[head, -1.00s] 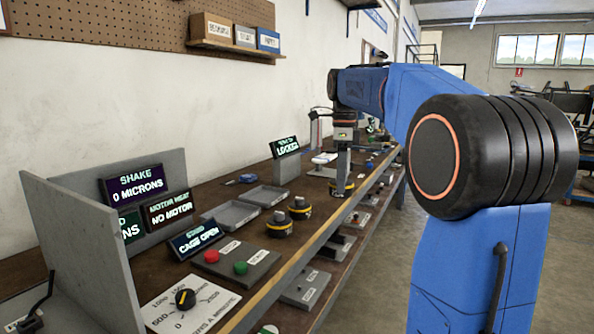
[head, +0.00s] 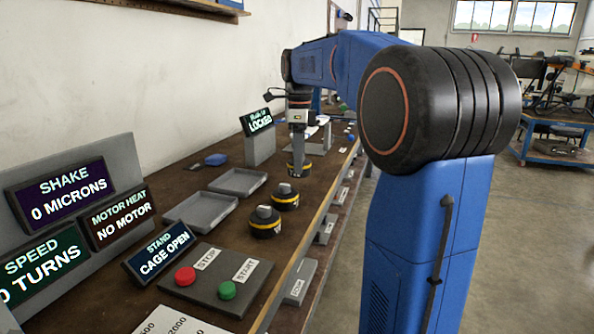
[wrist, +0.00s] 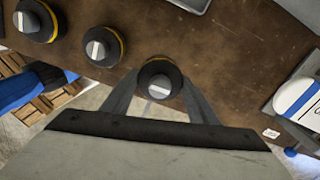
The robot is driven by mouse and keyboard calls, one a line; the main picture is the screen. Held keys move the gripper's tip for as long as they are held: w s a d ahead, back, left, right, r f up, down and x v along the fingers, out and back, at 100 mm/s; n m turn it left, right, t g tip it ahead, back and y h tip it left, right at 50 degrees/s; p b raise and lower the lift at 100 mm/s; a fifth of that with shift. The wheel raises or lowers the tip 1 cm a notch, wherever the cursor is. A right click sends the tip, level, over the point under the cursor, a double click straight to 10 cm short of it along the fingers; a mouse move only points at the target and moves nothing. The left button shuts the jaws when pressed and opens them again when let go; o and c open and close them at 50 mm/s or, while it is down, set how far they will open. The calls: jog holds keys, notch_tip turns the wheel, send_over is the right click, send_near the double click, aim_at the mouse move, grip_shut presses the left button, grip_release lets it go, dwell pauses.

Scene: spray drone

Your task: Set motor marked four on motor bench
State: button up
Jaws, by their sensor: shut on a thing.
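My gripper (head: 298,152) is shut on a round black motor (head: 299,171) with a yellow band, beyond the other motors along the bench. In the wrist view the held motor (wrist: 160,78), with its pale flat shaft top, sits between both fingers near the bench edge. I cannot tell how far it is above the top. Two similar motors stand upright on the brown bench (head: 222,232): one motor (head: 285,197) nearer the gripper and another motor (head: 265,222) closer to the camera. The number on the held motor is not readable.
Two empty grey trays, the far tray (head: 238,182) and the near tray (head: 200,212), lie left of the motors. A panel (head: 215,278) with red and green buttons and a "CAGE OPEN" sign (head: 160,252) stand in front. A "LOCKED" display (head: 258,138) stands behind the far tray.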

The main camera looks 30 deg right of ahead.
jog(key=shift+f, duration=2.2)
jog(key=shift+f, duration=0.1)
jog(key=o, duration=1.5)
notch_tip(320, 180, up, 12)
jog(key=shift+r, duration=0.1)
